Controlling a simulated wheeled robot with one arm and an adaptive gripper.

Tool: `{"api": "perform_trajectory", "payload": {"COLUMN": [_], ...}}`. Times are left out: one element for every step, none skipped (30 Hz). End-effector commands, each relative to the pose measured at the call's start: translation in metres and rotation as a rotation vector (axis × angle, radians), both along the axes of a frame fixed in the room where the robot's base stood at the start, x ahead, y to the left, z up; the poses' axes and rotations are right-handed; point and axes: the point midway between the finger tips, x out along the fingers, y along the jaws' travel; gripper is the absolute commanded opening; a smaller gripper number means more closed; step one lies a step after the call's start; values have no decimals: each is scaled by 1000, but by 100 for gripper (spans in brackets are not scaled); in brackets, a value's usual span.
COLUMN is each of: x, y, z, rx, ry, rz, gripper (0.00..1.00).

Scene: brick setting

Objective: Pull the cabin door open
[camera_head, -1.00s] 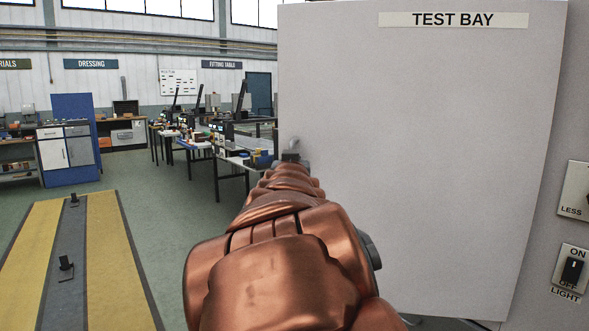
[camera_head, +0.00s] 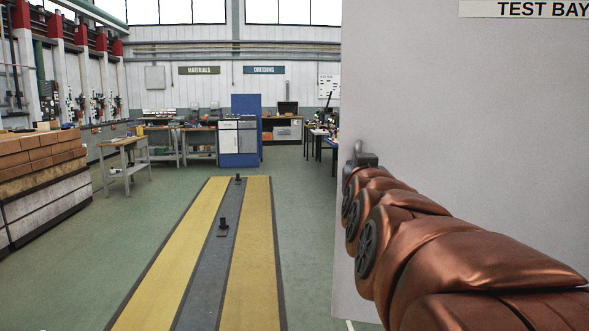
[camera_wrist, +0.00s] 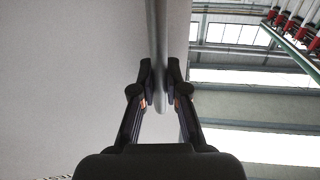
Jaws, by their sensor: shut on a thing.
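The cabin door (camera_head: 455,110) is a large plain light grey panel with a TEST BAY sign (camera_head: 540,9) near its top. It fills the right of the head view, and the hall shows past its left edge. My copper arm reaches along it to my gripper (camera_head: 358,163) at that edge. In the wrist view, the two dark fingers of my gripper (camera_wrist: 160,88) are shut on a slim grey handle bar (camera_wrist: 158,40) next to the pale door panel (camera_wrist: 75,80). The handle is mostly hidden by my gripper and arm in the head view.
A yellow-and-grey floor strip (camera_head: 195,270) with small black posts (camera_head: 223,228) runs ahead, left of the door. Stacked bricks (camera_head: 40,155) stand at far left. A blue cabinet (camera_head: 245,125) and benches (camera_head: 125,165) stand further back. The green floor between is clear.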

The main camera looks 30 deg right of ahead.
Motion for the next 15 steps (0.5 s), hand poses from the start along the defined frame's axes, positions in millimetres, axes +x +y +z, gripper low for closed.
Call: {"api": "perform_trajectory", "payload": {"x": [-2,-3,-3,-4,-4,-4,-4,-5,-5,-5,-5,-6,-6,-6,-6], "y": [0,0,0,0,0,0,-1,-1,-1,-2,-2,-2,-2,-2,-3], "z": [3,3,3,3,3,3,3,3,3,3,3,3,3,4,3], "rx": [-5,-5,-5,-5,-6,-6,-6,-6,-6,-6,-6,-6,-6,-6,-5], "ry": [-6,-6,-6,-6,-6,-6,-6,-6,-6,-6,-6,-6,-6,-6,-5], "rz": [-2,-2,-2,-2,-2,-3,-4,-5,-6,-6,-7,-8,-8,-9,-9], "gripper": [0,0,0,0,0,0,0,0,0,0,0,0,0,0,17]}}
